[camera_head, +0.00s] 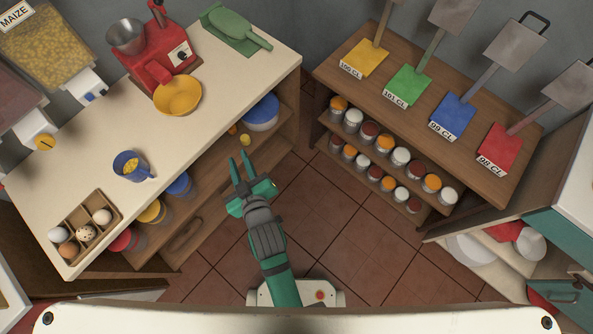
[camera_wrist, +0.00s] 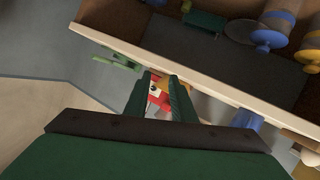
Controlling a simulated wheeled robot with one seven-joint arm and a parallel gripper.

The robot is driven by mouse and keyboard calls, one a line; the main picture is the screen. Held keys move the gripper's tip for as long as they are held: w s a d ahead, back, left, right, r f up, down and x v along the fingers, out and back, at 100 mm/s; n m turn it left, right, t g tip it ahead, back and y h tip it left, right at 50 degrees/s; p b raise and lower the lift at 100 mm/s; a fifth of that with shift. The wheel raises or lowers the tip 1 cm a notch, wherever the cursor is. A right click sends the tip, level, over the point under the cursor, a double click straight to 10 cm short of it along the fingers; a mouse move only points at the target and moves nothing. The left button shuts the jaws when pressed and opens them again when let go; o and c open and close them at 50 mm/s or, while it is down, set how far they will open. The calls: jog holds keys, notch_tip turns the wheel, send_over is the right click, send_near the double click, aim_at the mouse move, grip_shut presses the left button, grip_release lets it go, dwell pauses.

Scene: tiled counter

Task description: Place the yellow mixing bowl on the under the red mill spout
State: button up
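The yellow mixing bowl (camera_head: 178,97) sits upright on the cream counter, right at the front of the red mill (camera_head: 163,52). From above, its rim overlaps the mill's lower front; the spout itself is hard to make out, so I cannot tell whether the bowl is exactly beneath it. My gripper (camera_head: 241,170) is apart from the bowl, to its lower right, beyond the counter's front edge. Its two fingers are spread with nothing between them. In the wrist view my gripper (camera_wrist: 159,88) also shows a gap, with the red mill (camera_wrist: 154,100) small behind it.
Maize dispensers (camera_head: 45,45) hang at left. A shelf of small jars (camera_head: 385,155) stands at right. Tiled floor between is clear.

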jog(key=s+d+r+m+t+h, duration=0.1)
jog(key=s+d+m, duration=0.3)
jog(key=s+d, duration=0.4)
jog(key=s+d+r+m+t+h, duration=0.1)
jog(key=s+d+m+h, duration=0.3)
jog(key=s+d, duration=0.4)
jog(key=s+r, duration=0.1)
jog(key=s, duration=0.4)
jog(key=shift+s+r+h, duration=0.15)
jog(key=shift+r+h, duration=0.15)
jog(key=shift+a, duration=0.1)
